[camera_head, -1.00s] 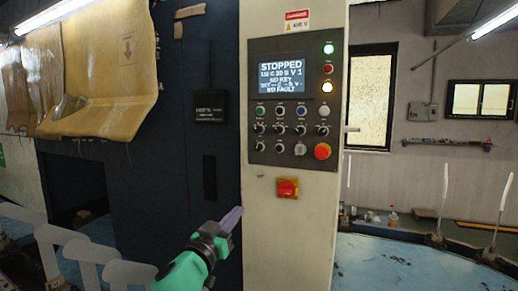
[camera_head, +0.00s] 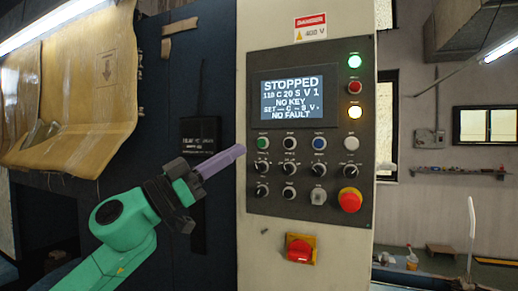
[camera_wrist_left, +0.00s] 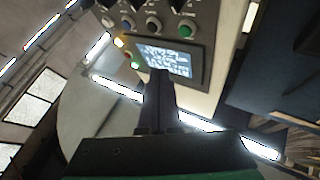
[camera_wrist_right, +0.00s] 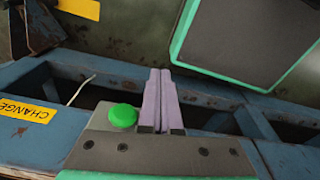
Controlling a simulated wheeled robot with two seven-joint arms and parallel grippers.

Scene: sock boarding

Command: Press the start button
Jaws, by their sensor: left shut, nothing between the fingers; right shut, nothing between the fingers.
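The control panel (camera_head: 258,215) is a dark plate on a pale cabinet. Its green button (camera_head: 262,143) is at the left of the upper row; a green button also shows in the left wrist view (camera_wrist_left: 186,31). The screen (camera_head: 291,98) reads STOPPED, NO KEY, NO FAULT. My left gripper (camera_head: 240,151) is shut and empty, its purple fingertips at the panel's left edge, left of and slightly below the green button in the picture. Contact cannot be told. My right gripper (camera_wrist_right: 158,75) is shut and empty, seen only in the right wrist view.
A red mushroom button (camera_head: 349,200) is at the panel's lower right, and a red-and-yellow switch (camera_head: 300,248) is below. Several knobs fill the lower row. Brown sheets (camera_head: 75,90) hang at the left. A green round cap (camera_wrist_right: 123,116) shows beside my right gripper.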

